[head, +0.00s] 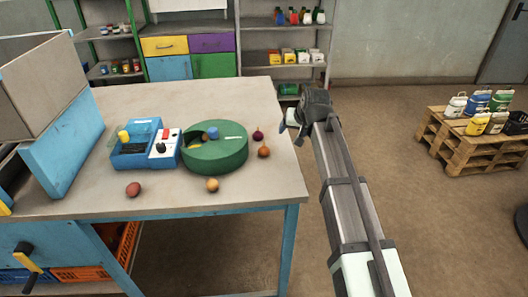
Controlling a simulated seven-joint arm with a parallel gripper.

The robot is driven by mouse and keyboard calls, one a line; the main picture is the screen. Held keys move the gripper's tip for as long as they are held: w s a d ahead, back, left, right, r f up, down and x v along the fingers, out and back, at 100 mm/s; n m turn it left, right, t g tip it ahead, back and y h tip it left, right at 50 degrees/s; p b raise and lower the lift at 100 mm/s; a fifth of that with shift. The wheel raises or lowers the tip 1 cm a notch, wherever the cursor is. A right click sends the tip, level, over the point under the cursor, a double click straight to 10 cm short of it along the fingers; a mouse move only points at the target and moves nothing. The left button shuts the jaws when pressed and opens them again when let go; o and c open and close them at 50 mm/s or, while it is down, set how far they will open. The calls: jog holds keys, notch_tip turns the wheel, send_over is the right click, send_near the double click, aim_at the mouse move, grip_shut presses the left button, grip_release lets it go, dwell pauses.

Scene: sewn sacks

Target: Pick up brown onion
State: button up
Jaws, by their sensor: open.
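A round orange-brown onion (264,152) rests at the right side of the table, just right of a green round tray. It looks like the brown onion. A paler, tan onion-like item (213,185) lies in front of the tray, so I cannot be fully sure which is meant. A dark red-purple onion (257,135) sits just behind the orange-brown one. My gripper (287,121) is open, off the table's right edge, to the right of and behind the onions, and apart from them. Its fingers are small and partly hidden in this view.
The green tray (216,164) and a blue box with switches (131,157) stand on the table (100,204). A reddish round item (133,189) lies at the front left. A large grey-blue bin (62,152) blocks the far left. The table's front right corner is clear.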

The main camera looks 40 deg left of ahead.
aim_at(264, 148)
jog(key=s+a+r+n+g+h, duration=0.1)
jog(key=s+r+n, duration=0.15)
jog(key=s, duration=0.35)
jog(key=s+a+r+n+h, duration=0.1)
jog(key=s+a+r, duration=0.15)
jog(key=s, duration=0.25)
jog(key=shift+m, duration=0.25)
jog(key=x, duration=0.7)
jog(key=shift+d+f, duration=0.25)
jog(key=shift+f, duration=0.05)
jog(key=shift+w+x, duration=0.15)
jog(key=shift+x, duration=1.2)
jog(key=shift+w+x, duration=0.15)
jog(key=shift+x, duration=1.2)
jog(key=shift+s+d, duration=0.1)
jog(key=shift+r, duration=0.1)
jog(key=c, duration=1.1)
